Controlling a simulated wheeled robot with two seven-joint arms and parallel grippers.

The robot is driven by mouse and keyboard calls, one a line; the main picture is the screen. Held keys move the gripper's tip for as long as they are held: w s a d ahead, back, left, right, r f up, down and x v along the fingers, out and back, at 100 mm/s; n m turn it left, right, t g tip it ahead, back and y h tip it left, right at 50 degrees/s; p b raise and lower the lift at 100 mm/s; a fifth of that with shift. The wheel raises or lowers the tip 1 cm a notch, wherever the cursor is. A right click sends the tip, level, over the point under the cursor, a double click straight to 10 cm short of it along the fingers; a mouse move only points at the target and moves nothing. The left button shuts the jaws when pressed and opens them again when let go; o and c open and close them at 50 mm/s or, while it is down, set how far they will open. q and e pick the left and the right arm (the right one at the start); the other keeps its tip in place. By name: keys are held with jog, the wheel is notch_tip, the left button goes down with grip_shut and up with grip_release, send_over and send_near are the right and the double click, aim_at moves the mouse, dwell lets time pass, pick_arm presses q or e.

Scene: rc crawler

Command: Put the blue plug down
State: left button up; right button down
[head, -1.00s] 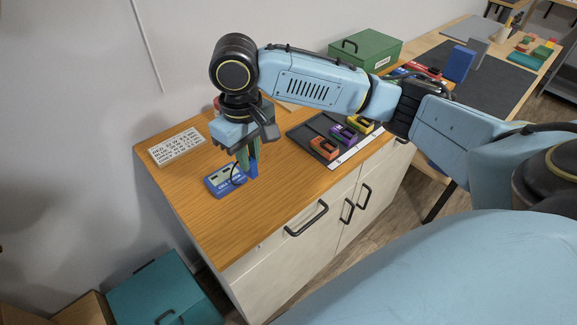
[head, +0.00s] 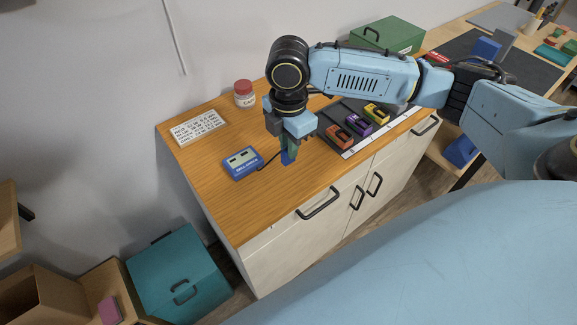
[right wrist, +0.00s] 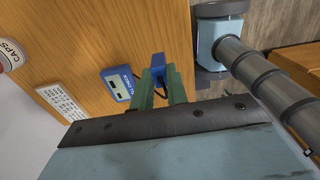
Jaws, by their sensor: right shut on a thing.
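My right gripper (head: 288,150) is shut on the blue plug (head: 288,159), just above the wooden cabinet top (head: 225,200). In the right wrist view the blue plug (right wrist: 158,62) sits between the green fingertips, with a black cable running from it. The cable leads to the blue cell checker (head: 241,163), which lies flat to the left of the gripper; it also shows in the right wrist view (right wrist: 117,84). Whether the plug touches the wood, I cannot tell. My left gripper is not in view.
A dark tray with orange (head: 340,136), purple (head: 359,124) and yellow (head: 376,112) blocks lies right of the gripper. A green box (head: 388,36) is at the back. The cabinet top's front left is clear.

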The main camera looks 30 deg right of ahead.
notch_tip(320, 180, down, 8)
jog(key=shift+r, duration=0.25)
jog(key=shift+f, duration=0.1)
jog(key=c, duration=1.4)
grip_release()
notch_tip(320, 180, up, 12)
jog(key=shift+r, duration=0.15)
